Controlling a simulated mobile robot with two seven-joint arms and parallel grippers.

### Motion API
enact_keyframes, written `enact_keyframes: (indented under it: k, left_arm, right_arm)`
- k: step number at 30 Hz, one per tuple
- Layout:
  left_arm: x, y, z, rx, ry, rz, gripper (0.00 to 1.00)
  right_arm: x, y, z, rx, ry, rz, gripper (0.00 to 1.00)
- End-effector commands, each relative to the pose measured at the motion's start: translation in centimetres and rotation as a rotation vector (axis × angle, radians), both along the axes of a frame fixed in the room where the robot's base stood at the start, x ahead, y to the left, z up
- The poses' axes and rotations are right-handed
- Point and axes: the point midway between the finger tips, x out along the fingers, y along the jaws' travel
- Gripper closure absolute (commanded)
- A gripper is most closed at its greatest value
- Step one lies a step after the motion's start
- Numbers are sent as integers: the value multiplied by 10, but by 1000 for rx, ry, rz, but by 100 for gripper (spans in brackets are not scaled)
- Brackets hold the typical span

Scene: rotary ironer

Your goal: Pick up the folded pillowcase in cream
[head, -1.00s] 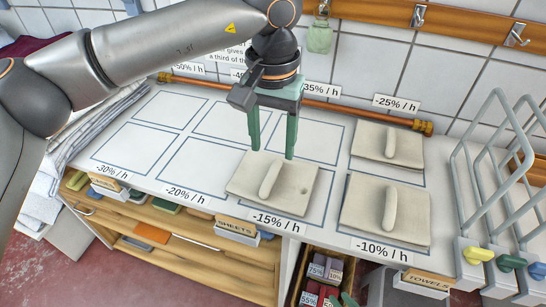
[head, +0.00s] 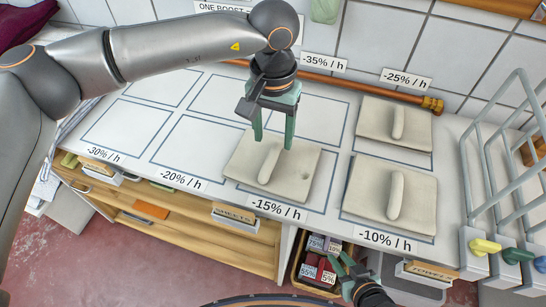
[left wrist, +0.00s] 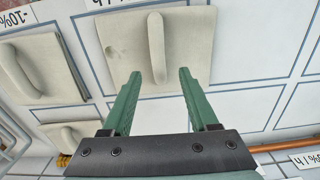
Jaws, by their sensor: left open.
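Three folded cream cloths, each with a raised rounded ridge, lie on the white counter. One cream cloth (head: 245,160) lies in the -15% / h field and has a small dimple near its right side. It also shows in the left wrist view (left wrist: 190,45). My left gripper (head: 273,142) is open and empty, pointing down over this cloth. In the left wrist view its fingertips (left wrist: 160,75) are on either side of the line of the ridge (left wrist: 157,45). I cannot tell whether they touch the cloth. My right gripper (head: 348,272) is low at the counter's front; its jaw opening is unclear.
The other cream cloths lie in the -10% / h field (head: 365,190) and the -25% / h field (head: 375,118). A grey rack (head: 497,185) stands at the right. A copper pipe (head: 350,86) runs along the back. The outlined fields at the left are empty.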

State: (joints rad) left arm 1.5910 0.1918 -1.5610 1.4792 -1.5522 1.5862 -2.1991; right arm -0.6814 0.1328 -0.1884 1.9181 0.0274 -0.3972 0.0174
Motion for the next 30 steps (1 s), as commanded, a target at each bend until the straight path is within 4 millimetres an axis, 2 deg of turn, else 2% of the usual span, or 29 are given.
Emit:
enact_keyframes:
  k: [7, 16, 30]
  left_arm:
    - [-1, -1, -35, 1, 3, -1, 40]
    - [0, -2, -41, 0, 0, -1, 40]
    - [0, -1, -40, 0, 0, -1, 93]
  right_arm:
    - [1, -2, 6, -2, -2, -4, 74]
    - [1, -2, 6, -2, -2, -4, 74]
    - [1, -2, 6, -3, -2, -5, 74]
